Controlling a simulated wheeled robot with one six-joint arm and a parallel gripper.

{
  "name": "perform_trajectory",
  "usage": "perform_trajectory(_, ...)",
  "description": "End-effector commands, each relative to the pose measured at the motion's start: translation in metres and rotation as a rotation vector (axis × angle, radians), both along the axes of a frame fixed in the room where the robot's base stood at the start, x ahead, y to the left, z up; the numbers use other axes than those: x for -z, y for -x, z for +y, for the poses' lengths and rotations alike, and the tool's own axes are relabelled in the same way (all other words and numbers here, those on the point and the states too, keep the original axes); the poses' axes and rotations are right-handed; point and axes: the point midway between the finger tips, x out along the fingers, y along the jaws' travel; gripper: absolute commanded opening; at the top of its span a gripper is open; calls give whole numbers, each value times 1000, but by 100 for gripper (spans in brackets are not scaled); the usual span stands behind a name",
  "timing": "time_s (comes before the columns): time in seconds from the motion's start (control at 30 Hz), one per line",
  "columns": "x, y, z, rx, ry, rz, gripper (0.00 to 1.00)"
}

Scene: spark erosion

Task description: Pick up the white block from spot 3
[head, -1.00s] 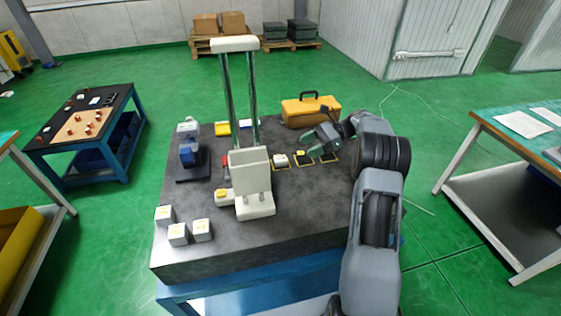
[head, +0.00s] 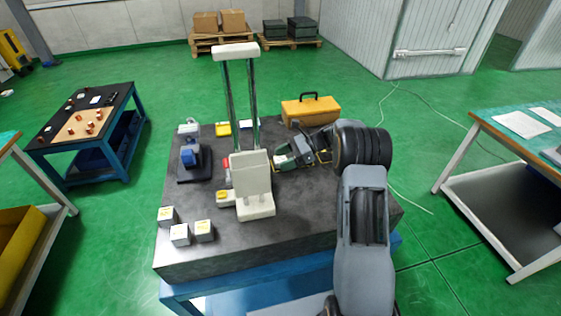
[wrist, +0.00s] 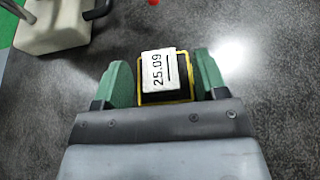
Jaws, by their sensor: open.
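The white block (wrist: 159,69) is marked 25.09 on its top. In the wrist view it sits on a black spot with a yellow border (wrist: 165,101). My gripper (wrist: 162,66) is open, with one green finger on each side of the block and a visible gap on each side. In the head view my gripper (head: 288,160) is low over the right half of the dark table, just right of the white upright fixture. There it covers most of the spots, and the block is hard to make out. I cannot tell the spot's number.
The white fixture (head: 251,180) with two tall posts stands close left of my gripper. A yellow toolbox (head: 311,110) is behind it. A blue device (head: 190,156) and several white blocks (head: 180,235) are on the left side. The table's front right is clear.

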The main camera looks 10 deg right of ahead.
Motion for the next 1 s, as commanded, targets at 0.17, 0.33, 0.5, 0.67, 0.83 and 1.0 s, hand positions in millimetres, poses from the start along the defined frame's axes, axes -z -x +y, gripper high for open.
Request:
perform_trajectory(0.17, 0, 0, 0, 0, 0, 0, 66)
perform_trajectory(0.33, 0, 0, 0, 0, 0, 0, 51)
perform_trajectory(0.5, 0, 0, 0, 0, 0, 0, 34)
perform_trajectory(0.67, 0, 0, 0, 0, 0, 0, 19)
perform_trajectory(0.83, 0, 0, 0, 0, 0, -1, 6)
perform_trajectory(1.0, -1, 0, 0, 1, 0, -1, 6)
